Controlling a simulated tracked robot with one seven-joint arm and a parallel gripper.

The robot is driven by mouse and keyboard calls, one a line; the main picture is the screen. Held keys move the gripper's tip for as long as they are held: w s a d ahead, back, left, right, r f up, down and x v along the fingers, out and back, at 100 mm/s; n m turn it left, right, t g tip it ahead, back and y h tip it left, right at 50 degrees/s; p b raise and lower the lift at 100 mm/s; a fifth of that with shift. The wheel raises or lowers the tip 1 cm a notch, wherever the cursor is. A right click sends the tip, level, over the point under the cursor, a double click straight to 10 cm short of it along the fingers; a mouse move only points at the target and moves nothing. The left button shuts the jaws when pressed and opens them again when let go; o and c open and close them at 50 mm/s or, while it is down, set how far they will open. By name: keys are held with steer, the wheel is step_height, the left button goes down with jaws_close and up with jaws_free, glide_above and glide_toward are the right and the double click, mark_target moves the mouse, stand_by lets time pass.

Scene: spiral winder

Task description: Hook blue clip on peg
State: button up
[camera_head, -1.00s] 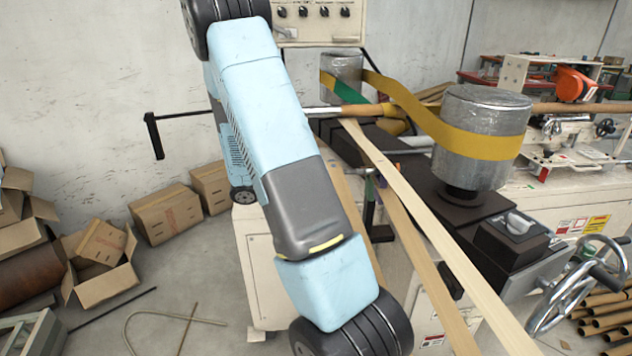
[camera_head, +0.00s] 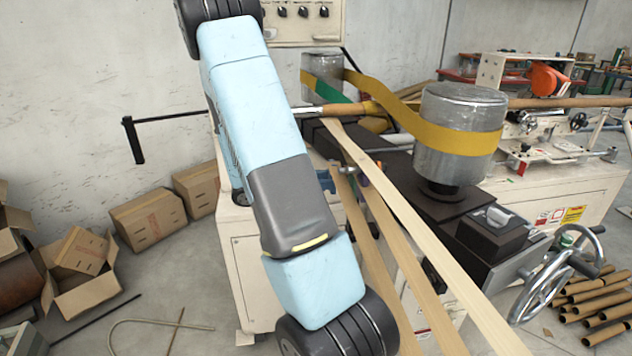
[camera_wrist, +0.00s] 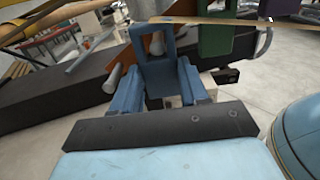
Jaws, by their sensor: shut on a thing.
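The blue clip (camera_wrist: 153,41) is upright between the two blue fingers of my gripper (camera_wrist: 160,77), which is shut on its lower body in the wrist view. The clip's upper part is a square frame with an opening. A grey rounded peg end (camera_wrist: 158,44) shows through or just behind that opening; I cannot tell whether the clip is around it. Another grey peg end (camera_wrist: 113,78) is left of the clip, apart from it. In the head view a small blue part (camera_head: 326,181) shows beside my arm; I cannot tell whether it is clip or finger.
A green clip (camera_wrist: 215,32) hangs right of the blue clip. The winder has a metal drum (camera_head: 459,150) with a yellow belt (camera_head: 420,125). A handwheel (camera_head: 545,285) is at right. Cartons (camera_head: 147,218) are on the left floor.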

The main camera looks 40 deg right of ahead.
steer(key=shift+x, duration=1.05)
steer(key=shift+s+d+f, duration=0.35)
steer(key=shift+d+f, duration=0.05)
steer(key=shift+d, duration=0.15)
steer(key=o, duration=1.1)
steer(key=v, duration=1.3)
steer(key=shift+w+a+f, duration=0.1)
steer(key=shift+w+a, duration=0.05)
steer(key=shift+a, duration=0.2)
